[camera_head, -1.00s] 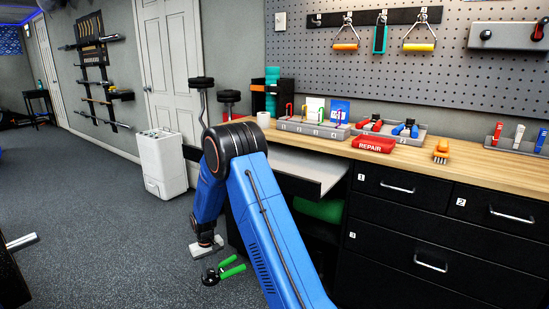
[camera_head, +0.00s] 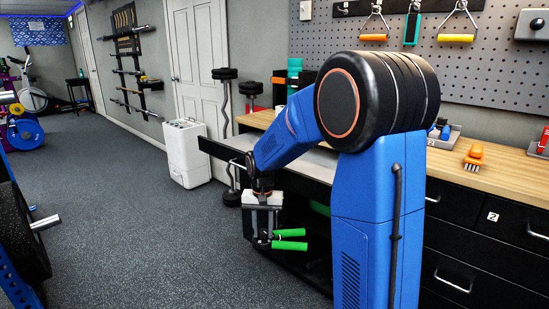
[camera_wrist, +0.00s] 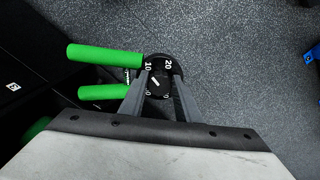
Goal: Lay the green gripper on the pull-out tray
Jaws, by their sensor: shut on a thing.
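The green gripper (camera_head: 290,240) is a hand exerciser with two green handles and a black dial. My gripper (camera_head: 262,232) is shut on its dial end and holds it in the air, low in front of the bench. In the wrist view my fingers (camera_wrist: 160,98) close around the black dial, and the green handles (camera_wrist: 115,55) point left. The pull-out tray (camera_head: 312,160) sticks out of the bench at a level above the held green gripper. My blue arm hides the tray's right part.
The wooden bench top (camera_head: 480,163) lies above the tray, with an orange brush-like thing (camera_head: 474,157) on it. Black drawers (camera_head: 490,225) stand at right. A white bin (camera_head: 184,152) and weight bars (camera_head: 228,130) stand beyond the tray.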

